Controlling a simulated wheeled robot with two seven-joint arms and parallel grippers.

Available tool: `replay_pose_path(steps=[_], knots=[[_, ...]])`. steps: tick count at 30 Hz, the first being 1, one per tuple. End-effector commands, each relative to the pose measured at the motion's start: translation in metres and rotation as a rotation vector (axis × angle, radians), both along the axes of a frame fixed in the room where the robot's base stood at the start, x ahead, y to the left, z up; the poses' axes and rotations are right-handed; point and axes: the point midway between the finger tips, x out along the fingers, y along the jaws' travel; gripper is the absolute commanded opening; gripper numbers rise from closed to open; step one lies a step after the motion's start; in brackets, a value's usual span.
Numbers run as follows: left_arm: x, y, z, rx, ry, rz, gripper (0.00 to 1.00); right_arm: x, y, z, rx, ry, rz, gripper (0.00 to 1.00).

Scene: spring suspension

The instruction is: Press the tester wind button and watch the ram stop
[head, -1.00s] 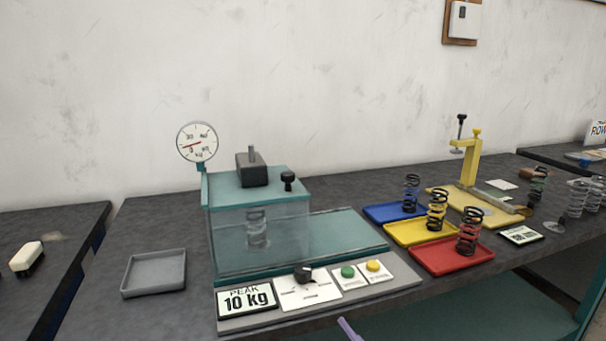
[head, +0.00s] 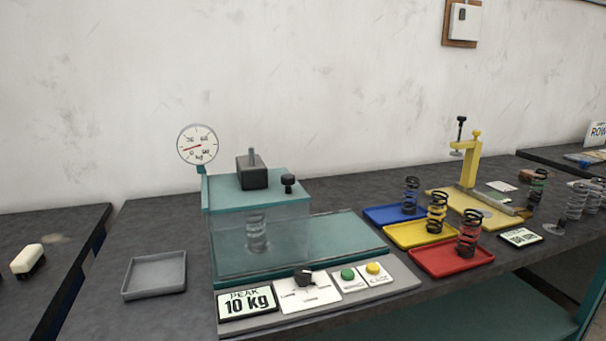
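The teal tester (head: 262,193) stands on the bench left of centre, with a clear guard around its front. A dark block with a short rod (head: 252,172) sits on top, next to a black knob (head: 288,184). The round dial gauge (head: 198,145) has a red needle pointing left. The button labels are too small to read. Neither gripper is in view.
A grey empty tray (head: 155,274) lies left of the tester. Blue (head: 378,214), yellow (head: 402,233) and red (head: 445,262) trays, each with a spring, stand to the right. A yellow clamp stand (head: 470,160) is behind them. More springs (head: 576,200) stand far right.

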Motion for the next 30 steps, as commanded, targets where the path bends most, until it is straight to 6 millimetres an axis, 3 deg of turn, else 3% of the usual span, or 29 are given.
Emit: replay_pose_path(steps=[1, 5, 30], knots=[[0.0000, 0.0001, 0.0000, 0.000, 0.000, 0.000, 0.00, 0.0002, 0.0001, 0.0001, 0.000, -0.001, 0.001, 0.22], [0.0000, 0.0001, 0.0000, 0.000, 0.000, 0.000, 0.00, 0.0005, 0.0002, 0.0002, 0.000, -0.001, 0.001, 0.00], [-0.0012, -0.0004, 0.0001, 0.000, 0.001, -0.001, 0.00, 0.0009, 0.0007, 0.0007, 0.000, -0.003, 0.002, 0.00]])
